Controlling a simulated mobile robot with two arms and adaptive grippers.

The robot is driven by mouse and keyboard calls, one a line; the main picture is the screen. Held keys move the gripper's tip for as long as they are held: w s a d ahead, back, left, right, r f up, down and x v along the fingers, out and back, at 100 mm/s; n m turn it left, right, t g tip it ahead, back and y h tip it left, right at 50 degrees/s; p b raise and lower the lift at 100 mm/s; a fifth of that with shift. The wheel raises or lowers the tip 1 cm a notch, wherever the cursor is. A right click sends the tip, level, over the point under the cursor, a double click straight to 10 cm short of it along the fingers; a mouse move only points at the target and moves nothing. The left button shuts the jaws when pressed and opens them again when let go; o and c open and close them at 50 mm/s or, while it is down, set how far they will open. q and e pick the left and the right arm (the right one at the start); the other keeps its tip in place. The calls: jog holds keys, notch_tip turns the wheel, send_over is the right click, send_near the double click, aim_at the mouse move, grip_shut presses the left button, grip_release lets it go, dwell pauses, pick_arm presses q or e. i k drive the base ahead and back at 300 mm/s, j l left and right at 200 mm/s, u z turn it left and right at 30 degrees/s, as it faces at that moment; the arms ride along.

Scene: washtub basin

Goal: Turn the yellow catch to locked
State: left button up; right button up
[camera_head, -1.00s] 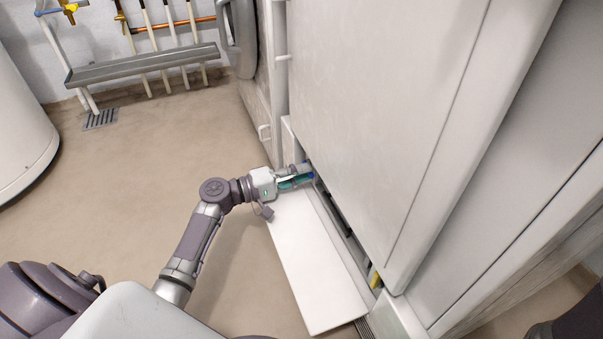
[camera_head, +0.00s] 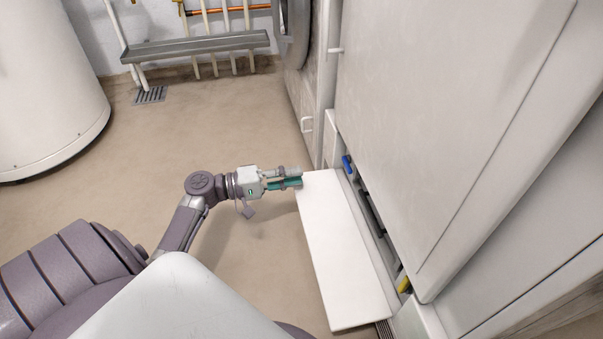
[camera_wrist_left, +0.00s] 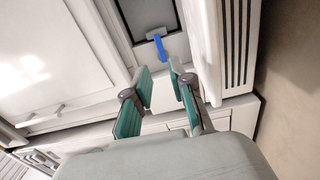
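The yellow catch (camera_head: 403,285) is at the near end of the low recess in the white appliance in the head view. It is partly hidden by the recess edge and the body panel, and its setting cannot be read. The blue catch (camera_head: 347,164) is at the far end of the same recess. It also shows in the left wrist view (camera_wrist_left: 159,46), ahead of the fingers. My left gripper (camera_head: 301,177) is open and empty, left of the blue catch and apart from it, beside the far end of the flap. Its parted fingers show in the left wrist view (camera_wrist_left: 161,76). My right gripper is not in view.
A white flap (camera_head: 345,250) lies folded out in front of the recess. The tall appliance front (camera_head: 430,120) overhangs the recess on the right. A white cylinder (camera_head: 45,90) stands at the left. The floor (camera_head: 160,160) between them is clear.

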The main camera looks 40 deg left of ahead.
aim_at(405, 288)
jog(key=k+l, duration=0.8)
jog(key=l, duration=0.1)
